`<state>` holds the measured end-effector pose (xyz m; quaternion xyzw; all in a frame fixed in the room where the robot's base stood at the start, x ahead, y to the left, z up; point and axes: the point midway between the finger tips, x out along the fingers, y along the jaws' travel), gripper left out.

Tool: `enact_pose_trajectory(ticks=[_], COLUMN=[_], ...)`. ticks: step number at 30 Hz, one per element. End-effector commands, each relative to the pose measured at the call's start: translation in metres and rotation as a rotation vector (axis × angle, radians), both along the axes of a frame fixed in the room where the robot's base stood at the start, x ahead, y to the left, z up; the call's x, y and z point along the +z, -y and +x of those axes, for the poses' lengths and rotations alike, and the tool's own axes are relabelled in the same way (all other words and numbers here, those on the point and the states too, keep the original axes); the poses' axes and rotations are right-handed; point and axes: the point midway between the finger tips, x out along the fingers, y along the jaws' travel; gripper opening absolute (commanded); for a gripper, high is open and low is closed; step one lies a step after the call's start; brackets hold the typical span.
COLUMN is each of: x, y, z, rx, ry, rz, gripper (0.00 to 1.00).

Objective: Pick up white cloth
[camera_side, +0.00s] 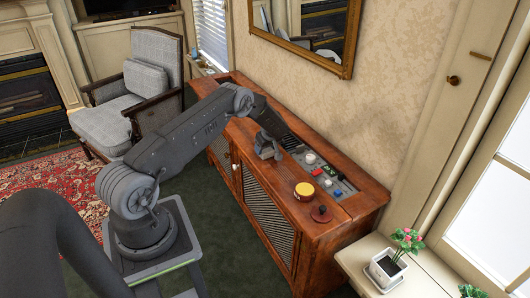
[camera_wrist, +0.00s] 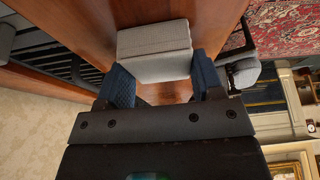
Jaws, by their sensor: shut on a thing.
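The white cloth (camera_wrist: 154,42) looks like a folded, pale grey-white block in the wrist view. It sits between the two blue-padded fingers of my gripper (camera_wrist: 163,78), which are shut on it. In the side view my gripper (camera_side: 266,150) is low over the wooden cabinet top (camera_side: 242,133), left of the control panel. The cloth is small and mostly hidden by the fingers there. I cannot tell whether it touches the cabinet top.
A yellow-topped round container (camera_side: 304,190) and a dark red round object (camera_side: 321,213) stand on the cabinet's near end. The recessed panel (camera_side: 328,175) holds several small items. A potted plant (camera_side: 385,268) stands on the sill. An armchair (camera_side: 135,95) is behind.

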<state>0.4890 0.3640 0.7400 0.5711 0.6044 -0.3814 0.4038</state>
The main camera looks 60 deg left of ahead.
Motion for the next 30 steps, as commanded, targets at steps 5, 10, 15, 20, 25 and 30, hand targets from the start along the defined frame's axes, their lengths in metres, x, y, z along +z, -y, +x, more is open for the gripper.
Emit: enact_pose_trajectory(ticks=[5, 10, 15, 20, 25, 30], x=[0.0, 0.003, 0.019, 0.047, 0.069, 0.09], y=[0.0, 0.0, 0.0, -0.004, -0.018, -0.032], z=[0.0, 0.0, 0.001, -0.007, -0.042, -0.075], rx=[0.0, 0.0, 0.001, 0.003, 0.004, 0.004], ry=[0.0, 0.001, 0.003, -0.001, 0.001, 0.002], rz=[0.0, 0.0, 0.001, 0.0, 0.0, 0.0], gripper=[0.38, 0.38, 0.38, 0.38, 0.38, 0.38])
